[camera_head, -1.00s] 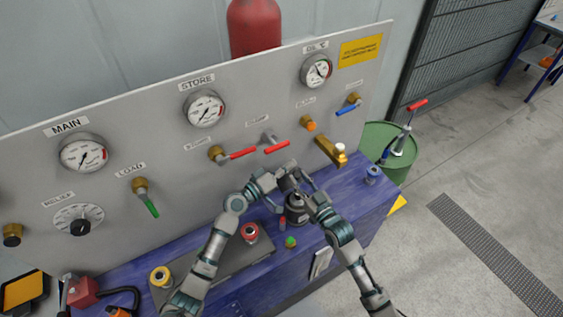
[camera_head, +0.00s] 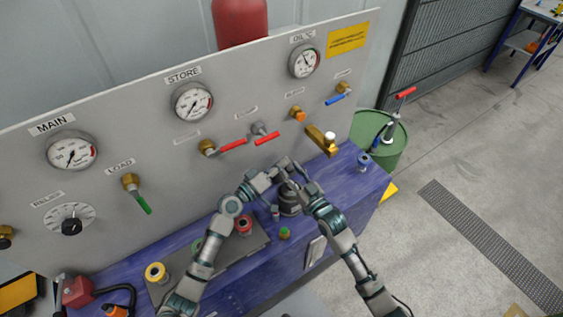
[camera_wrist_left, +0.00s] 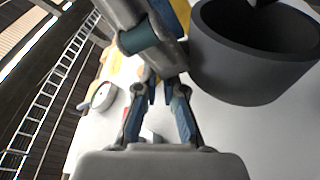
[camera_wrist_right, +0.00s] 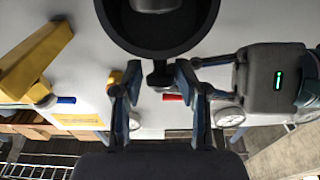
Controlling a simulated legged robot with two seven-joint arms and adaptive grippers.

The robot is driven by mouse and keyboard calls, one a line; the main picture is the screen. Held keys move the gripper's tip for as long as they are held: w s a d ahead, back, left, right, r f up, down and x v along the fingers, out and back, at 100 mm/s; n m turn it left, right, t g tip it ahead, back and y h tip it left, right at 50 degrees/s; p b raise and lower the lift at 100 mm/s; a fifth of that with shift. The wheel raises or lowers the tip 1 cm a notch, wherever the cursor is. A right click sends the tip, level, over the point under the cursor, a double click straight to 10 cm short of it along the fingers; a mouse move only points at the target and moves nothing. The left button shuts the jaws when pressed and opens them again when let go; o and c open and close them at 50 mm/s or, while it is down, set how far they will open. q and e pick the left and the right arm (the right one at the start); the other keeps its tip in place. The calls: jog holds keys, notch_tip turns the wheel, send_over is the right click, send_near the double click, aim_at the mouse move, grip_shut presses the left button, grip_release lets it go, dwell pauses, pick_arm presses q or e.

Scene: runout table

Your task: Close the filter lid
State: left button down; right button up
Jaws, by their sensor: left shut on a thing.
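The filter (camera_head: 288,204) is a dark, round housing on the blue bench. Its dark open cup shows large in the left wrist view (camera_wrist_left: 245,75) and at the top of the right wrist view (camera_wrist_right: 160,48). My left gripper (camera_head: 272,176) is at its top, shut on a part of the filter lid that its fingers mostly hide. My right gripper (camera_head: 300,185) is close on the other side. In the right wrist view its fingers (camera_wrist_right: 160,85) are apart, with a small dark lug between or behind them. The lid's exact angle cannot be told.
The grey panel behind carries gauges (camera_head: 193,102), red levers (camera_head: 233,146) and a brass spout (camera_head: 320,140). On the bench are a red-topped fitting (camera_head: 243,225), a green-topped one (camera_head: 285,233), a yellow one (camera_head: 157,272) and a blue one (camera_head: 363,161). A green drum (camera_head: 385,150) stands right.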

pick_arm(q)
jog(key=shift+s+d+f, duration=0.1)
jog(key=shift+d+f, duration=0.15)
jog(key=shift+f, duration=0.1)
pick_arm(e)
jog(key=shift+o, duration=0.2)
jog(key=shift+w+a+r, duration=0.15)
jog(key=shift+a+r, duration=0.05)
jog(key=shift+r, duration=0.25)
jog(key=shift+d, duration=0.15)
